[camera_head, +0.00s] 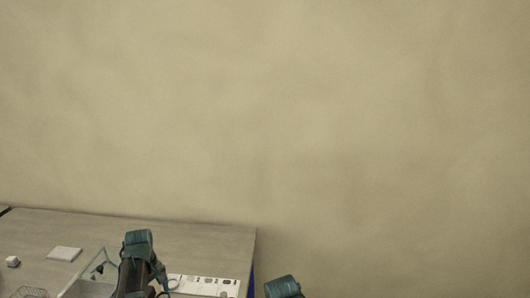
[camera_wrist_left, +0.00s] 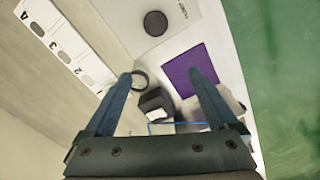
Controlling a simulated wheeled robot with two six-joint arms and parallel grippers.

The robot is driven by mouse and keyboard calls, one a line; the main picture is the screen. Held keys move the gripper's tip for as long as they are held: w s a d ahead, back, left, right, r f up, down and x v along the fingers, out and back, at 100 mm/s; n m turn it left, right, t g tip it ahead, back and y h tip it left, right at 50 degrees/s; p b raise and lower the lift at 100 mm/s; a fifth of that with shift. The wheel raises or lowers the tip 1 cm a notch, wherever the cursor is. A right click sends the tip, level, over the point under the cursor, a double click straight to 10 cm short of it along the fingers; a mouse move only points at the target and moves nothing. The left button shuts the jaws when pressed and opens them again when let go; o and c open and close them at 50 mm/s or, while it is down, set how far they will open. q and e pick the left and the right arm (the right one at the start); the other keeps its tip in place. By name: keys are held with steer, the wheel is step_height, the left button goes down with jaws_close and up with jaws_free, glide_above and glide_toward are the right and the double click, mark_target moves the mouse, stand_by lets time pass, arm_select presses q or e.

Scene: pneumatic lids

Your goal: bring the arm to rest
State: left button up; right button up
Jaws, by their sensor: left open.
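My left gripper (camera_wrist_left: 161,76) is open in the left wrist view. Its two blue fingers are spread, and nothing is held between them. Below and beyond the fingers are a purple square (camera_wrist_left: 188,68), a dark boxy object (camera_wrist_left: 156,104) and part of a dark ring. In the head view my left arm (camera_head: 137,262) rises at the bottom edge, in front of the table (camera_head: 190,233). Only a teal piece of my right arm (camera_head: 283,287) shows at the bottom. My right gripper is out of view.
In the head view a white block (camera_head: 13,261), a flat pale slab (camera_head: 65,254) and a white strip (camera_head: 205,286) lie on the table. A bare wall stands behind. The wrist view shows a numbered strip (camera_wrist_left: 62,45), a black disc (camera_wrist_left: 155,23) and a green surface (camera_wrist_left: 280,70).

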arm_select(q)
steer(key=s+d+f+m+b, duration=0.2)
steer(key=s+d+m, duration=0.3)
steer(key=d, duration=0.4)
steer(key=s+d+f+m+b, duration=0.2)
steer(key=s+d+m, duration=0.3)
steer(key=d, duration=0.5)
steer(key=s+d+f+m+y+b, duration=0.1)
steer(key=s+d+f+m+b, duration=0.1)
steer(key=s+d+m, duration=0.3)
steer(key=d, duration=0.4)
steer(key=shift+s+d+m, duration=0.25)
steer(key=shift+d+m, duration=0.05)
arm_select(e)
step_height(320, 180, down, 6)
steer(key=shift+w, duration=0.25)
